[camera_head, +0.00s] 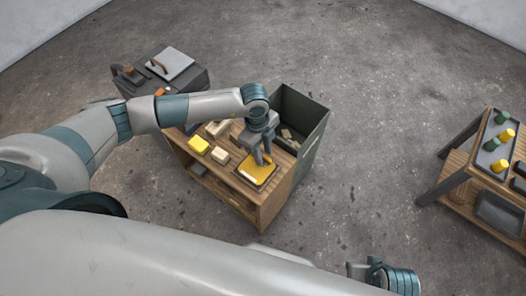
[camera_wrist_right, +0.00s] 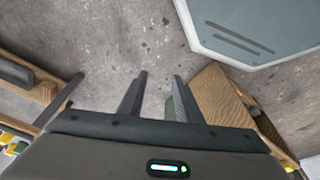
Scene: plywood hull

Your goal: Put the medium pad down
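My left gripper (camera_head: 264,159) points down over the right front part of the wooden bench (camera_head: 262,214). Its fingertips are at a yellow piece (camera_head: 251,174) that lies in a dark, flat tray. Too small to tell whether the fingers hold anything. A yellow pad (camera_head: 199,144) and a small tan block (camera_head: 220,155) lie on the bench to the left, with another tan block (camera_head: 217,129) behind. I cannot tell which is the medium pad. My right gripper (camera_wrist_right: 160,93) is open and empty above the floor, well away from the bench.
A dark green open bin (camera_head: 308,137) stands against the bench's right side, with tan scraps inside. A dark cabinet (camera_head: 193,82) with a grey plate on top stands behind left. A wooden rack (camera_head: 457,165) with green and yellow cylinders is far right. Bare floor lies between.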

